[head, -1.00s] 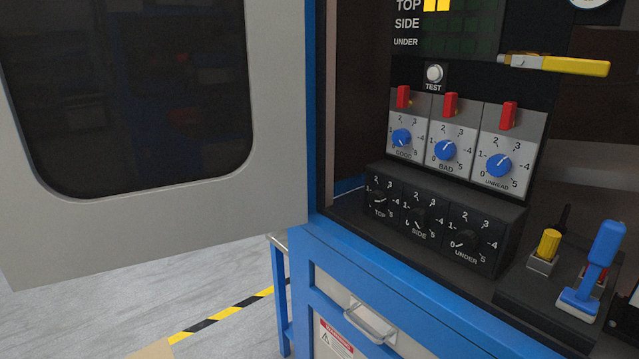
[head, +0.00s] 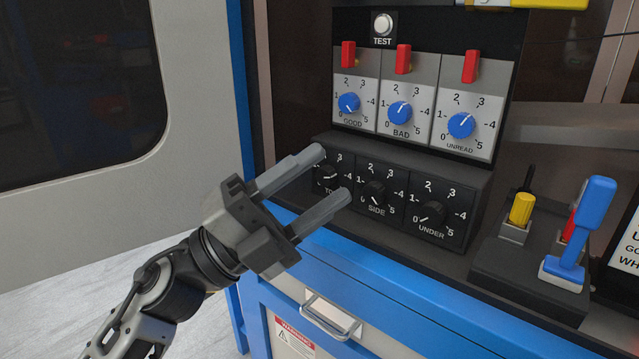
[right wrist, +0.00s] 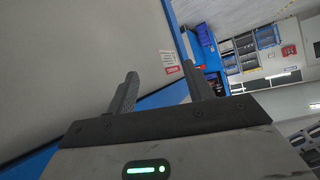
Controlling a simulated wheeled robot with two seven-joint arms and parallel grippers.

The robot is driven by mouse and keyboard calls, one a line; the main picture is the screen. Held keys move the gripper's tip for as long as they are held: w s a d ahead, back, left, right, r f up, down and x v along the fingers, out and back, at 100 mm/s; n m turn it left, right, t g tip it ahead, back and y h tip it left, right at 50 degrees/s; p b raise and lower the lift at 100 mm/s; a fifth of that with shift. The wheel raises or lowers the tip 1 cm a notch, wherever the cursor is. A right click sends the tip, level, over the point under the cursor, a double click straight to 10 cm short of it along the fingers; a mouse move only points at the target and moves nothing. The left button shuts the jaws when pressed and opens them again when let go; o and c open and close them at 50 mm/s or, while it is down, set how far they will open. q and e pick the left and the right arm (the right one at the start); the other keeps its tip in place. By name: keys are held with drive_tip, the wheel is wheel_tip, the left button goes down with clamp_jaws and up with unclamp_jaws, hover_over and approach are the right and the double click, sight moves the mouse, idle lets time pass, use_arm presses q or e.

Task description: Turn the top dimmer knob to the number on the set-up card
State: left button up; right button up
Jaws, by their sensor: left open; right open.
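The black TOP dimmer knob (head: 326,176) is at the left end of the low black dimmer box (head: 478,183), beside the SIDE knob (head: 375,193) and the UNDER knob (head: 432,213). My left gripper (head: 335,175) is open. In the head view its two fingers lie either side of the TOP knob and partly cover its dial; whether they touch it I cannot tell. A white card with black print (head: 628,245) is cut off at the right edge; I cannot tell if it is the set-up card. My right gripper (right wrist: 162,88) is open and empty in the right wrist view.
Three blue knobs, GOOD (head: 348,104), BAD (head: 400,113) and UNREAD (head: 461,125), sit above under red switches. The open cabinet door (head: 190,160) is at left.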

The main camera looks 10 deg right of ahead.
use_arm(q)
drive_tip(key=s+d+m+g+y+b, duration=0.1)
drive_tip(key=s+d+m+g+y, duration=0.1)
drive_tip(key=d+m+g+y, duration=0.6)
drive_tip(key=m+t+y+b, duration=0.2)
drive_tip(key=m+t+y, duration=0.2)
drive_tip(key=t+y, duration=0.7)
approach(324, 176)
drive_tip(key=shift+t+h, duration=0.5)
drive_tip(key=shift+h, duration=0.1)
drive_tip(key=x, duration=0.5)
drive_tip(key=f+p+x, duration=0.1)
drive_tip(key=x, duration=0.2)
drive_tip(key=shift+a+f, duration=0.2)
drive_tip(key=shift+a, duration=0.05)
drive_tip(key=c, duration=1)
